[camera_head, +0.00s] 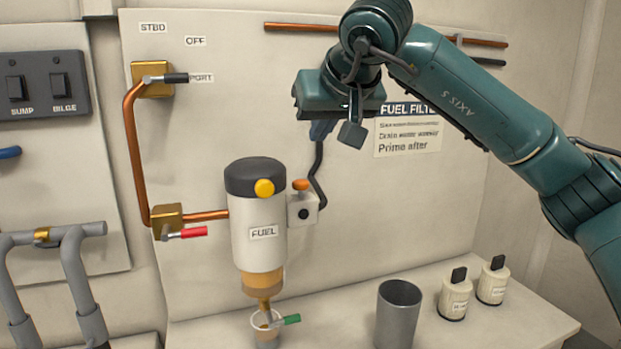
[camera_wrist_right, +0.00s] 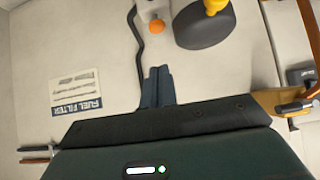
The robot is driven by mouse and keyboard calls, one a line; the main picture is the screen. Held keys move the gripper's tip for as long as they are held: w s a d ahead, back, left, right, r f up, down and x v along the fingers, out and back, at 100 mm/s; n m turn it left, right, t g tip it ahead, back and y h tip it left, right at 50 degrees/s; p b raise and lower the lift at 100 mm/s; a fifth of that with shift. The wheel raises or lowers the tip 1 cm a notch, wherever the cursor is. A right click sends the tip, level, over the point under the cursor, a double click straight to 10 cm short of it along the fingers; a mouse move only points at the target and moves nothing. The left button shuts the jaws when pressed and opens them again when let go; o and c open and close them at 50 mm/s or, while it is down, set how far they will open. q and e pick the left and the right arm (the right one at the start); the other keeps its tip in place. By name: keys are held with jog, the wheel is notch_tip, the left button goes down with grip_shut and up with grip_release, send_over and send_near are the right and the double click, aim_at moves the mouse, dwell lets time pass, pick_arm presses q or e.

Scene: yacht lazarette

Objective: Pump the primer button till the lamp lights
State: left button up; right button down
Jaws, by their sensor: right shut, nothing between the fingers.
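The fuel filter (camera_head: 262,230) is a white canister with a black head, mounted upright on the panel. A yellow round knob (camera_head: 264,187) sits on the front of its head; it also shows in the right wrist view (camera_wrist_right: 214,6). I cannot tell for certain which is primer button and which is lamp. My right gripper (camera_head: 320,131) is shut and empty, above the orange cap and apart from it. My left gripper is out of view.
A grey cup (camera_head: 397,313) and two cream bottles (camera_head: 455,299) stand on the shelf. Copper pipe (camera_head: 136,155) and red-handled valve (camera_head: 192,232) are left of the filter. A black cable (camera_head: 318,170) runs up from the box.

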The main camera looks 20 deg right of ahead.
dwell(0.4)
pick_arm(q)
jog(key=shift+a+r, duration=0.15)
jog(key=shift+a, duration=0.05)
pick_arm(e)
jog(key=shift+w+a+r+g+h, duration=0.2)
jog(key=shift+w+a+r, duration=0.1)
jog(key=shift+r, duration=0.25)
jog(key=shift+w+a+r+g+h, duration=0.2)
jog(key=shift+w+a+r, duration=0.1)
jog(key=shift+r, duration=0.25)
jog(key=p, duration=0.1)
send_over(301, 185)
notch_tip(301, 185, down, 7)
notch_tip(301, 185, down, 2)
jog(key=shift+s+f+p, duration=0.15)
jog(key=shift+f+p, duration=0.1)
jog(key=shift+p, duration=0.05)
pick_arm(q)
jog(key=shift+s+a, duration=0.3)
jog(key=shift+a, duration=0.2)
pick_arm(e)
jog(key=shift+d+f, duration=0.1)
jog(key=shift+f, duration=0.65)
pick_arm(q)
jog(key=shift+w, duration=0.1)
pick_arm(e)
jog(key=shift+f, duration=0.1)
